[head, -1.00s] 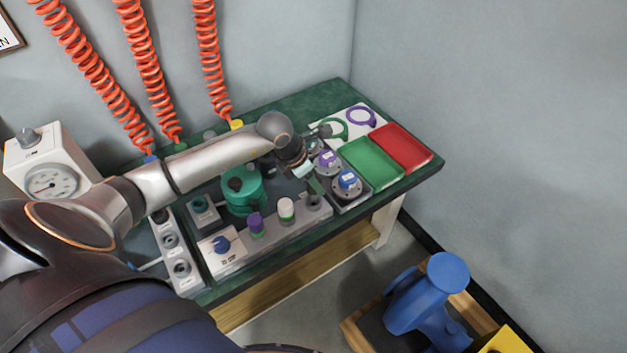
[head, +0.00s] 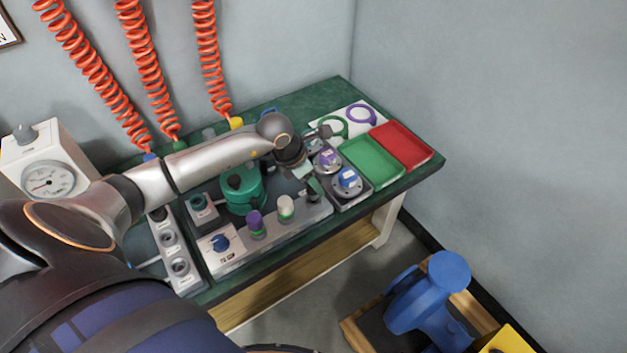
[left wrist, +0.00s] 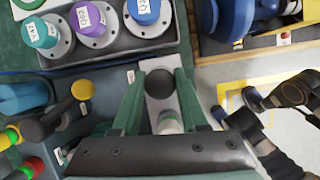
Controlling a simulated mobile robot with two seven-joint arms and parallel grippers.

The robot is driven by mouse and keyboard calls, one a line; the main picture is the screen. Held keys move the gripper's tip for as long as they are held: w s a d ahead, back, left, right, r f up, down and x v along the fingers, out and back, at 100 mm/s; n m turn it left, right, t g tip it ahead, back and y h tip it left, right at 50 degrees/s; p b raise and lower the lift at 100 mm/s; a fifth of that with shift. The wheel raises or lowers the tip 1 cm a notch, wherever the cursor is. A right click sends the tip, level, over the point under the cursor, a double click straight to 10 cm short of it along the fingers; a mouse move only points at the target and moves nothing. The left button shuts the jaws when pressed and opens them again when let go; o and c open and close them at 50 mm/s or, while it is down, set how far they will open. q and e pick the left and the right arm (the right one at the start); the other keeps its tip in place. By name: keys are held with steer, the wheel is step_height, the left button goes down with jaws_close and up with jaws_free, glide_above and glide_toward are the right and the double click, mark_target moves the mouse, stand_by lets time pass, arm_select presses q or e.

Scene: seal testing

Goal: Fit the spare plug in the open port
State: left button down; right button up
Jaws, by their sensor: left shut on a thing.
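My left gripper (head: 313,186) is at the right end of a long grey block (head: 270,236). In the left wrist view its two green fingers (left wrist: 160,88) are closed around a dark round-topped plug (left wrist: 160,83) at that block. I cannot tell whether the plug is still seated or lifted, or whether it is the spare plug. A white-topped plug (head: 286,205) and a purple-topped plug (head: 255,222) stand in the same block. A grey panel (head: 178,262) at the left has round sockets; I cannot tell which port is the open one. My right gripper is not in view.
Capped flanged fittings, purple (head: 329,158) and blue (head: 347,178), stand right of the gripper. Beyond them are a green tray (head: 371,163) and a red tray (head: 402,147). A teal round housing (head: 243,190) stands left of my gripper. A gauge box (head: 48,177) is far left.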

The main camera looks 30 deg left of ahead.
arm_select(q)
steer(key=shift+f+b, duration=0.7)
steer(key=shift+f, duration=0.2)
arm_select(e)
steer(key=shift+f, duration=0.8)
arm_select(q)
steer(key=shift+c, duration=1.8)
jaws_free()
steer(key=shift+s+a+r, duration=0.15)
steer(key=shift+r, duration=0.55)
steer(key=p+v, duration=0.1)
steer(key=v, duration=1)
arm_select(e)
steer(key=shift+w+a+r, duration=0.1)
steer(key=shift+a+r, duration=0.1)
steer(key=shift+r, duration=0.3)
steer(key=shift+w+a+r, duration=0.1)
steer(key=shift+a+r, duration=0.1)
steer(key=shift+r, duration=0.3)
arm_select(q)
steer(key=shift+s, duration=0.1)
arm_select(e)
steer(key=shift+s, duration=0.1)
